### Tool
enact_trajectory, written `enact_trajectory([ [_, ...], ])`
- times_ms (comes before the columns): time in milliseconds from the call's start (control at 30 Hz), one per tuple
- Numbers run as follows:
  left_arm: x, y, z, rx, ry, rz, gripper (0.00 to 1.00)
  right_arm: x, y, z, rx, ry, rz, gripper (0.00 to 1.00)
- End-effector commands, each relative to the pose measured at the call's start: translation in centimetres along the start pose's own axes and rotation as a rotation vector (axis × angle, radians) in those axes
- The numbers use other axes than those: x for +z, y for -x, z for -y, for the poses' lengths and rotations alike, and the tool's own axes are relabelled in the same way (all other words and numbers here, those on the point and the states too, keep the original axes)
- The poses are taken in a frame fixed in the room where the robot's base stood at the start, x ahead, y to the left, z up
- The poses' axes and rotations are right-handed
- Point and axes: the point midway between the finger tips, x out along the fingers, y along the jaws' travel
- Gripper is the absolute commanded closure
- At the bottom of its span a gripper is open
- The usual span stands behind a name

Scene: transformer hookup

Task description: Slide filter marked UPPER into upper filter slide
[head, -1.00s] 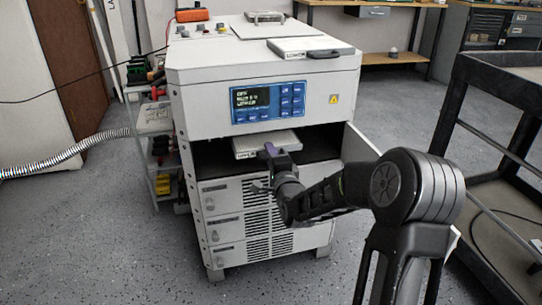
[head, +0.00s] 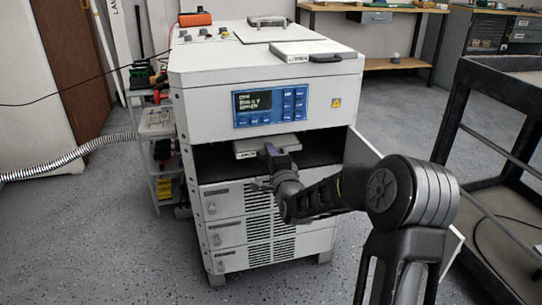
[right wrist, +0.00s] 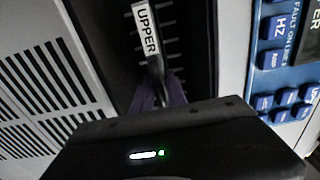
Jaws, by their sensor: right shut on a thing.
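The light grey filter marked UPPER (head: 262,145) is partly inside the dark open bay (head: 215,160) under the control panel of the white cabinet (head: 205,95). My right gripper (head: 272,157) is at the filter's front edge, shut on its handle. The right wrist view shows the white label UPPER (right wrist: 147,30) and the dark handle (right wrist: 156,75) held between the gripper's fingers (right wrist: 172,95). The filter looks roughly level. Its rear end and the slide rails are hidden in the dark bay. My left gripper is out of view.
A second filter, marked LOWER (head: 310,50), lies on the cabinet top. The bay's door (head: 362,150) stands open at right, close to my right arm. Vented lower panels (head: 235,200) are below the bay. A black cart (head: 500,130) stands at right.

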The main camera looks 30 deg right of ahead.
Motion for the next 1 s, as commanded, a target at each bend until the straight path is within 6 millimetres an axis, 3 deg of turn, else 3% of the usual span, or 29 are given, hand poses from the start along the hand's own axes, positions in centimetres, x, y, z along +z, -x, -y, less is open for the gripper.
enact_trajectory([
  [1000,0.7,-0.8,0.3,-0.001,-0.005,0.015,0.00,0.0,-2.3,0.0,-0.003,0.000,0.000,1.00],
])
